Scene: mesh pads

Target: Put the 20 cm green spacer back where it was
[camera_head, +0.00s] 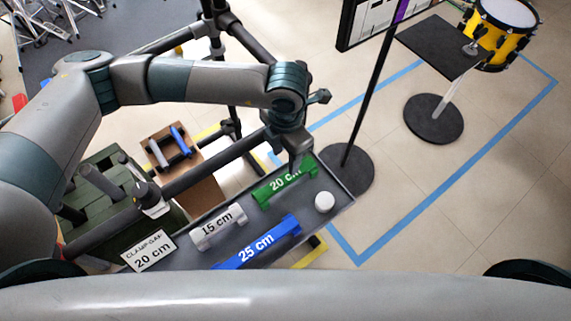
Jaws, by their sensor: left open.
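The green spacer (268,193), marked 20 cm, lies at the far side of a dark grey tray (186,255). My left gripper (294,170) is right above the green spacer, pointing down, with its jaws open. It covers part of the spacer's lettering, and I cannot tell whether the fingers touch it. A white 15 cm spacer (213,238) and a blue 25 cm spacer (241,261) lie on the same tray. A card (147,257) at the tray's left end reads clamp gap 20 cm. My right gripper is out of view.
A white round object (324,202) sits at the tray's right end. A dark bar with a clamp (150,198) runs left of the tray, near a green crate (103,160). A black stand base (348,172) is close behind the tray.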

